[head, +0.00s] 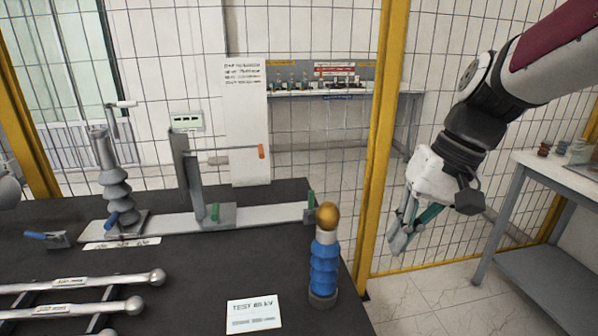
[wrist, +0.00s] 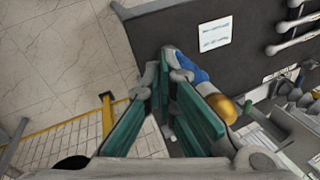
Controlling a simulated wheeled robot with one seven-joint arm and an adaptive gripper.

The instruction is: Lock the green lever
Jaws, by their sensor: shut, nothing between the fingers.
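Two green levers show in the head view. One green lever (head: 215,212) stands upright at the foot of the grey post (head: 187,172), on the light rail (head: 170,228). The other green lever (head: 311,198) stands at the rail's right end, near the table edge. My gripper (head: 396,246) hangs to the right of the table, beyond the yellow post and well apart from both levers. In the wrist view its teal-padded fingers (wrist: 164,62) are shut and empty.
A yellow post (head: 382,130) rises by the table. Blue levers (head: 46,236), metal rods (head: 75,282) and a white card (head: 253,314) lie left and front.

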